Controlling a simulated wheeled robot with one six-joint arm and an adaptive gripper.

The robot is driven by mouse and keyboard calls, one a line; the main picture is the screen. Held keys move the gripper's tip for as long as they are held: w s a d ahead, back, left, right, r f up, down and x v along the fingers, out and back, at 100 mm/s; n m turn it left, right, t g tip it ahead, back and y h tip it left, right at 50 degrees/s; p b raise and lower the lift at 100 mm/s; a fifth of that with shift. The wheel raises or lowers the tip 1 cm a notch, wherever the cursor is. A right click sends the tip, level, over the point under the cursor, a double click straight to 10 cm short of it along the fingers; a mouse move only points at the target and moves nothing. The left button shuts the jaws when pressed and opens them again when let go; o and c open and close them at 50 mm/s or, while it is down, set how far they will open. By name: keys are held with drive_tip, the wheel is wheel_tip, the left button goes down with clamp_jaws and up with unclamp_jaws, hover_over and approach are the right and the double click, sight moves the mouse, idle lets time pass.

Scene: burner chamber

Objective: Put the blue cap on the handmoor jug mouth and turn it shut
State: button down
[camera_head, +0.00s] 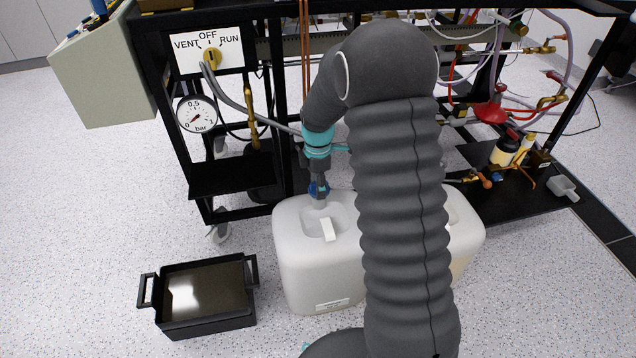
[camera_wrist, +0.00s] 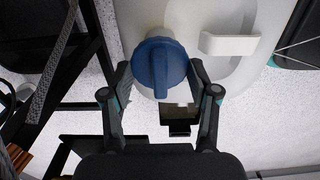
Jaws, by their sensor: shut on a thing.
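My gripper (camera_head: 319,183) points down over the left white jug (camera_head: 310,265). It is shut on the blue cap (camera_head: 318,191), with a finger on each side of the cap in the wrist view (camera_wrist: 160,68). The cap is at the jug's mouth, and the pale neck shows just below it in the head view. I cannot tell whether the cap is seated or threaded. The ridge across the cap's top lies nearly along the picture's vertical in the wrist view. The jug's moulded handle (camera_wrist: 230,44) is beside the neck. Its front label is too small to read.
A second white jug (camera_head: 465,228) stands to the right, partly behind my arm. A black tray (camera_head: 208,326) with dark liquid is on the floor at left. The black rig frame (camera_head: 290,130) with a gauge (camera_head: 197,114) and selector dial (camera_head: 210,57) stands close behind.

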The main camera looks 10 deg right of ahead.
drive_tip(key=shift+f+b, duration=0.45)
drive_tip(key=shift+f, duration=0.4)
drive_tip(key=shift+c, duration=1.1)
unclamp_jaws()
drive_tip(key=shift+r, duration=0.15)
wheel_tip(320, 180, up, 12)
